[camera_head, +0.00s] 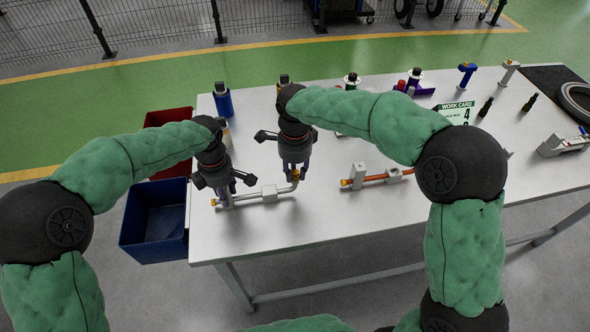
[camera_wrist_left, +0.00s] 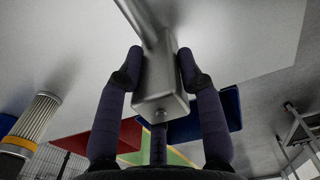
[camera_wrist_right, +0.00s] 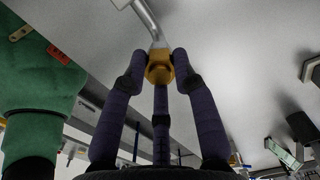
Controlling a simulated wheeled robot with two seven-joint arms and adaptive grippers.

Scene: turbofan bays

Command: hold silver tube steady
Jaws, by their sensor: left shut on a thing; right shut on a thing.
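The silver tube (camera_head: 248,198) lies low over the grey table, with a small silver clamp block (camera_head: 269,193) at its middle. My left gripper (camera_head: 226,190) is shut on the silver end block (camera_wrist_left: 160,95) at the tube's left end. In the left wrist view the tube (camera_wrist_left: 139,18) runs away from that block. My right gripper (camera_head: 294,176) is shut on the gold nut (camera_wrist_right: 160,68) at the tube's bent right end. The tube (camera_wrist_right: 147,20) also shows beyond the nut in the right wrist view.
A copper tube (camera_head: 375,178) with silver blocks lies right of my right gripper. A blue bin (camera_head: 155,222) and a red bin (camera_head: 170,116) stand off the table's left edge.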

